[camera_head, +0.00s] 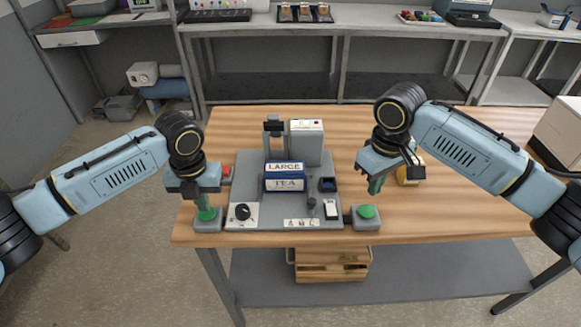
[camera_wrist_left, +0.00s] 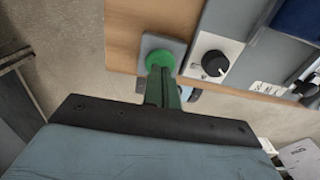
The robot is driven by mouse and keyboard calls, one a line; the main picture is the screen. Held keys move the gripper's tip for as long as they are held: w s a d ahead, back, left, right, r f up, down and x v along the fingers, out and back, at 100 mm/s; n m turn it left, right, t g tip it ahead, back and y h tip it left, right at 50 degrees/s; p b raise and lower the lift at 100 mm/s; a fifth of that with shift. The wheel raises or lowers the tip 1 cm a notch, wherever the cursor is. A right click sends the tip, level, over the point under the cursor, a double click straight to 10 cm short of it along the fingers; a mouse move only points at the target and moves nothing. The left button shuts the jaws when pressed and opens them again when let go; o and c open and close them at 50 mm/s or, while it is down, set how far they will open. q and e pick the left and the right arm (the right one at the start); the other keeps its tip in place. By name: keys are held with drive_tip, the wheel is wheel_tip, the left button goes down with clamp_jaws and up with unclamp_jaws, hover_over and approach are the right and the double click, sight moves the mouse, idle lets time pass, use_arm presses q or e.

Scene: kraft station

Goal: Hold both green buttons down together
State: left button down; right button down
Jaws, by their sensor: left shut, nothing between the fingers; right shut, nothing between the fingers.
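The left green button (camera_head: 206,214) sits on a grey box at the table's front left. My left gripper (camera_head: 204,207) is shut and points down at it, its tips over the button. In the left wrist view the green button (camera_wrist_left: 158,60) shows just past the shut fingers (camera_wrist_left: 161,76); I cannot tell whether they press it. The right green button (camera_head: 367,211) sits on a grey box right of the machine. My right gripper (camera_head: 374,192) is shut and empty, above and slightly behind that button, apart from it.
The grey machine panel (camera_head: 250,175) between the buttons carries a blue and white box labelled LARGE TEA (camera_head: 285,178), a black knob (camera_head: 242,211) and a lever (camera_head: 311,203). A yellowish round object (camera_head: 411,175) stands behind my right gripper.

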use_arm(q)
drive_tip(key=shift+r, duration=2.7)
